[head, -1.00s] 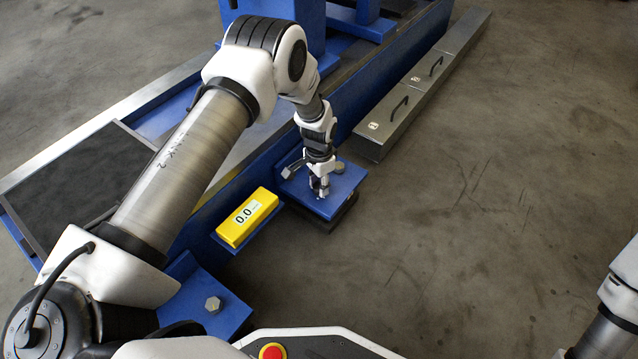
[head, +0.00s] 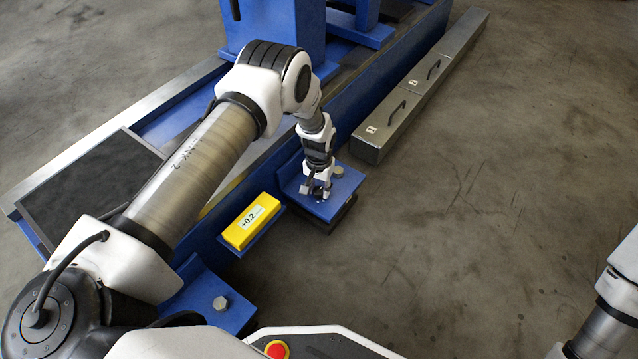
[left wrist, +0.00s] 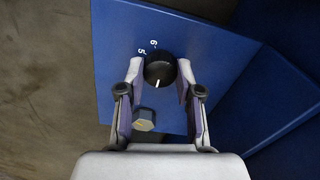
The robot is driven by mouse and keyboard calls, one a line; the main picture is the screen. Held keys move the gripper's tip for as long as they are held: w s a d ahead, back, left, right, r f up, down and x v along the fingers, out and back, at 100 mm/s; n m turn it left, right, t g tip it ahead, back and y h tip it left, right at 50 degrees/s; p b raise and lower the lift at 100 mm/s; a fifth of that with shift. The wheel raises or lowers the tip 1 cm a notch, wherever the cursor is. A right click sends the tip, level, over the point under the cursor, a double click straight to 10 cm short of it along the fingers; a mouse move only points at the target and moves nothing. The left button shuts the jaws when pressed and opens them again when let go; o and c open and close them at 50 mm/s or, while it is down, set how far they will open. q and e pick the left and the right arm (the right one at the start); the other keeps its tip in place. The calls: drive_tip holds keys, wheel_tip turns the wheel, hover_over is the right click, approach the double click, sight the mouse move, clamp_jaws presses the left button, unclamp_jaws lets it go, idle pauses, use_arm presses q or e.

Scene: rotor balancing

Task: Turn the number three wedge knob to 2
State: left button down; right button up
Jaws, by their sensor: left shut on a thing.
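The black wedge knob (left wrist: 159,72) with a white pointer line sits on a blue bracket plate (left wrist: 120,60) in the left wrist view. The digits 5 and 6 show beside it; other numbers are hidden. My left gripper (left wrist: 158,76) has its fingers on both sides of the knob and is shut on it. In the head view my left gripper (head: 317,191) is over the blue plate (head: 348,182) and hides the knob. A yellow display (head: 250,221) reads +0.2. My right gripper is out of view; only part of my right arm shows at the right edge.
A hex bolt head (left wrist: 143,120) stands on the plate close to the gripper. The blue machine frame (head: 345,118) runs behind it. The floor to the right is clear.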

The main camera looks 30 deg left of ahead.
sight(319, 190)
use_arm(q)
drive_tip(key=shift+n+p, duration=0.35)
drive_tip(key=shift+n, duration=0.45)
drive_tip(key=c, duration=0.8)
unclamp_jaws()
drive_tip(key=shift+o, duration=0.2)
wheel_tip(319, 190, up, 12)
